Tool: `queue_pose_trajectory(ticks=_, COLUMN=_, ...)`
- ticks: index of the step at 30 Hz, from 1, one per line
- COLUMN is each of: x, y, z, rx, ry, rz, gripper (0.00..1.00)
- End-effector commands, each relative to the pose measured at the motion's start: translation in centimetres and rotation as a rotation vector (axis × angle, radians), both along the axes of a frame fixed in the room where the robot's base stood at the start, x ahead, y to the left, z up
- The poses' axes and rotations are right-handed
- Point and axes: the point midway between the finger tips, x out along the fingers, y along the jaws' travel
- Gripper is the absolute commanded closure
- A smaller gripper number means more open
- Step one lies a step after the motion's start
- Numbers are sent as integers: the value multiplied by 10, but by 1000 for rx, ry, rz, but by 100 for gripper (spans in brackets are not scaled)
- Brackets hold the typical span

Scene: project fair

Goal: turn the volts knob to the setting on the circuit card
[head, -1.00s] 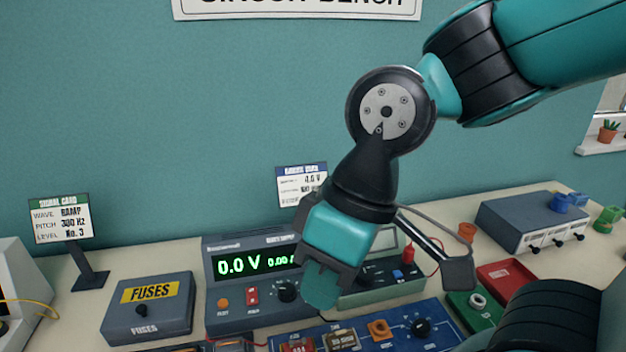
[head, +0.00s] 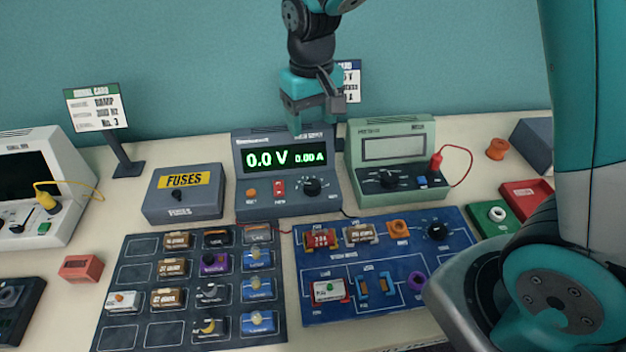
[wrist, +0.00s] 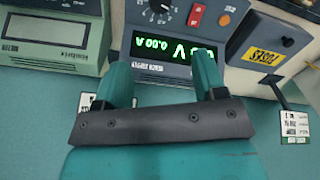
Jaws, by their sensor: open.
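The power supply (head: 240,165) stands at the back of the bench with a lit green display reading 0.0 V and 0.00 A. Its black volts knob (head: 312,186) is at the lower right of its face; the knob also shows at the top of the wrist view (wrist: 160,7). The circuit card (head: 352,82) stands behind it, largely hidden by my gripper, with its voltage line covered. My gripper (head: 308,120) is open and empty, above the supply's top and apart from the knob. In the wrist view the fingers (wrist: 163,78) point towards the display.
A green meter (head: 392,126) with a red lead stands right of the supply. A grey fuses box (head: 184,202) is on its left. A blue circuit board (head: 340,258) and a dark parts tray (head: 135,275) lie in front. The signal card (head: 95,108) stands at back left.

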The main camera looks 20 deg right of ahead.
Motion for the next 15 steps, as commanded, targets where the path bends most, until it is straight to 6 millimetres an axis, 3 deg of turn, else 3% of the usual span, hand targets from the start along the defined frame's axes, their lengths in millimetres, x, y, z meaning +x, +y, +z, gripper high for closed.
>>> queue_pose_trajectory(ticks=5, x=-2, y=-1, z=-27, rx=-1, ry=8, rz=0, gripper=35)
queue_pose_trajectory(ticks=15, x=-3, y=-1, z=-105, rx=-1, ry=9, rz=1, gripper=35)
